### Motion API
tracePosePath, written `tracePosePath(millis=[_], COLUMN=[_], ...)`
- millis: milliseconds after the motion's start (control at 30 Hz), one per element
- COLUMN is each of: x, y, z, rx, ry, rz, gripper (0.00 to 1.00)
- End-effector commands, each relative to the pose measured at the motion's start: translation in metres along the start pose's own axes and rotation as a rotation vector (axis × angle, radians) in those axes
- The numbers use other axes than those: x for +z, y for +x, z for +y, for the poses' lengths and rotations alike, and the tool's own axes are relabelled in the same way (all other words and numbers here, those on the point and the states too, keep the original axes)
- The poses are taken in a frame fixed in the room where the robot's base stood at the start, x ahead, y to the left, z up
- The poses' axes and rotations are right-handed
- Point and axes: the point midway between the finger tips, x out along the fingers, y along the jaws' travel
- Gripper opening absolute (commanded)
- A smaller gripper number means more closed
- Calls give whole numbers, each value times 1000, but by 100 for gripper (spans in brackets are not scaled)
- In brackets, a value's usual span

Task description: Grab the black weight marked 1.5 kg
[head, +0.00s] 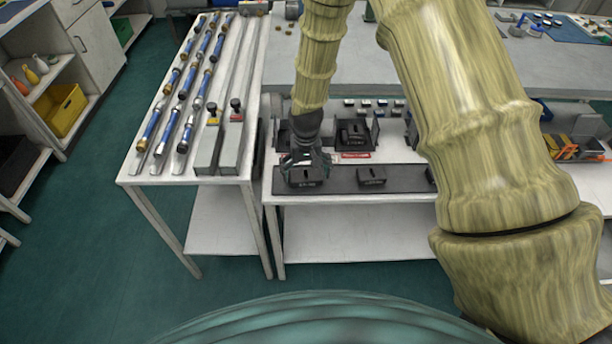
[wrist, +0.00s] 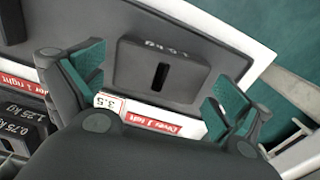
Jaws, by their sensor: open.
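A black block-shaped weight (wrist: 131,68) with a dark slot lies between my fingers in the wrist view. Its pale marking is upside down there and seems to read 1.5 kg. In the head view this weight (head: 308,182) sits at the left end of a dark tray (head: 340,187), partly covered by my gripper (head: 306,158). My gripper (wrist: 157,88) is open, with one teal-padded finger on each side of the weight and gaps showing between. I cannot tell how far above the tray the fingertips are.
A second black weight (head: 371,177) sits on the tray to the right. Darker blocks (head: 354,133) stand behind, near a red-and-white label (head: 355,155). In the wrist view, blocks marked 0.75 kg and 1.25 kg (wrist: 22,128) are at lower left. A table with blue cylinders (head: 183,90) stands left.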

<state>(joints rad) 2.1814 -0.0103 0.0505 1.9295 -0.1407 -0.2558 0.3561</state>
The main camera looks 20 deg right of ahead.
Motion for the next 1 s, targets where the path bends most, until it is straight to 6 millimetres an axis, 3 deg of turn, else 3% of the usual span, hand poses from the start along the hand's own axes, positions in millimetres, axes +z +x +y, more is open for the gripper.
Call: tracePosePath(millis=[367,467,833,1000], x=[-1,0,0,-2], y=[7,7,7,5], z=[0,0,0,0], rx=[0,0,0,-1], ry=[0,0,0,0], rz=[2,1,1,3], gripper=[100,85,18,18])
